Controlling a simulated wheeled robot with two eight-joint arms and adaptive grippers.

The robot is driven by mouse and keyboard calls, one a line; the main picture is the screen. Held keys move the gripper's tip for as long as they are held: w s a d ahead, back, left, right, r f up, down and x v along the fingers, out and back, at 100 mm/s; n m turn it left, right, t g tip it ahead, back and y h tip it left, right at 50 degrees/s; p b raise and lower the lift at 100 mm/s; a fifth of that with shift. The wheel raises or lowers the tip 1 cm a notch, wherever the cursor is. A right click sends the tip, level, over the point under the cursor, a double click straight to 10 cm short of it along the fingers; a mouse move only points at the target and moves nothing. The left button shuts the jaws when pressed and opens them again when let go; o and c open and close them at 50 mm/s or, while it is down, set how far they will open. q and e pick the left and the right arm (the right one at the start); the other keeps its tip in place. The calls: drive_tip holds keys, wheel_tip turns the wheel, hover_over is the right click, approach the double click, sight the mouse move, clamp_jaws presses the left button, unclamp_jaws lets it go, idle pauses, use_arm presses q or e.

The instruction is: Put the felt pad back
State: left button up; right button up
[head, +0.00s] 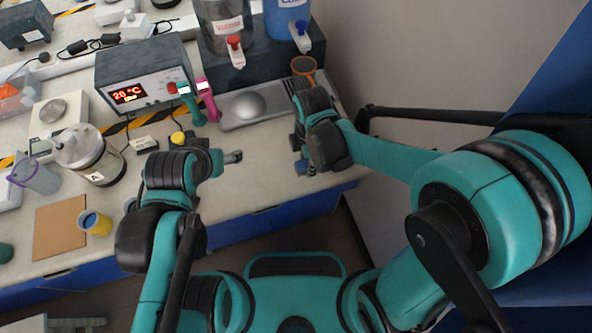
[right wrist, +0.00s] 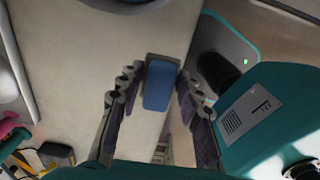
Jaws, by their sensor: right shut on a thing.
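My right gripper (head: 306,162) is above the right end of the bench, near its front edge. In the right wrist view, its fingers (right wrist: 157,98) are shut on a small blue block with a grey-brown edge (right wrist: 158,86), which looks like the felt pad. In the head view only a bit of blue (head: 299,168) shows under the gripper. My left gripper (head: 228,158) is above the bench front, left of the right one. Its fingers are mostly hidden by its own wrist, and I see nothing held in it.
A teal and a pink tool (head: 207,100) stand beside the scale. A brown mat (head: 58,230) and yellow cup (head: 95,223) are at left. A wall bounds the right.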

sight(296, 163)
drive_tip(key=a+f, duration=0.1)
drive_tip(key=w+a+f, duration=0.1)
drive_tip(key=a, duration=0.1)
drive_tip(key=shift+w+b, duration=0.15)
drive_tip(key=shift+b, duration=0.25)
wheel_tip(296, 163, down, 4)
drive_tip(key=shift+a+f+b, duration=0.1)
drive_tip(key=shift+b, duration=1)
drive_tip(key=o, duration=0.8)
drive_tip(key=shift+f, duration=0.1)
drive_tip(key=o, duration=0.4)
